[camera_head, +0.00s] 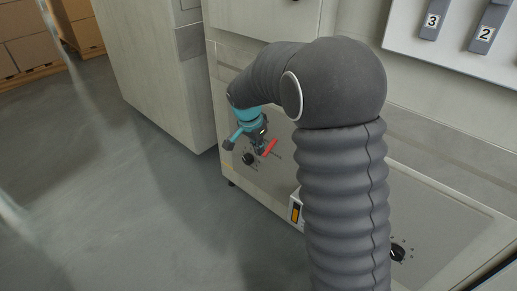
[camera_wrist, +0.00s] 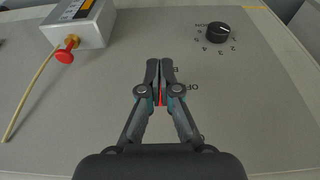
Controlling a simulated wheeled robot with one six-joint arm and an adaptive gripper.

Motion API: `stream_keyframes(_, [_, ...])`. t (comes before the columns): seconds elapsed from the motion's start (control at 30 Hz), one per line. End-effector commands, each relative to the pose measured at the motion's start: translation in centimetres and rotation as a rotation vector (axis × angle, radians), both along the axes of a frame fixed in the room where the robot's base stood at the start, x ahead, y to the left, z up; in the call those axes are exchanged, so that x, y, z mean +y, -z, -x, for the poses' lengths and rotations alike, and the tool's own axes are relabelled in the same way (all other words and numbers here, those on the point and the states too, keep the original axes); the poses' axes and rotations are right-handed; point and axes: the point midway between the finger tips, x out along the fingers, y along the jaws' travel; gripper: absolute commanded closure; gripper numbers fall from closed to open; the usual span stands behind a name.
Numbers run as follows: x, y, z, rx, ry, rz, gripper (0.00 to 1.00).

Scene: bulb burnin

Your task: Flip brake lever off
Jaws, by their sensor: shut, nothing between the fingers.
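The brake lever shows as a red bar (camera_head: 270,147) beside my gripper (camera_head: 260,151) at the front panel of the grey cabinet in the head view. In the wrist view my gripper (camera_wrist: 160,64) is shut and points at the panel. A thin strip of red (camera_wrist: 162,95) shows between its finger links, probably part of the lever; the rest is hidden behind the fingers. Partly covered panel lettering, with "OF" readable, lies right of the fingers. I cannot tell whether the fingers touch the lever, or its exact position.
A grey box (camera_wrist: 88,22) with a red knob (camera_wrist: 67,50) and a tan rod (camera_wrist: 27,95) stands out from the panel. Open floor (camera_head: 140,210) lies left.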

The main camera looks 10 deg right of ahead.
Motion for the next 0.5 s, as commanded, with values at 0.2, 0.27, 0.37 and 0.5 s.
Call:
stream_keyframes(0.2, [0.08,-0.83,0.03,0.0,-0.002,0.0,1.0])
stream_keyframes(0.27, [0.08,-0.82,0.03,0.0,-0.002,0.0,1.0])
stream_keyframes(0.37, [0.09,-0.8,0.02,0.0,-0.002,0.0,1.0])
stream_keyframes(0.5, [0.11,-0.81,0.04,0.0,-0.002,0.0,1.0])
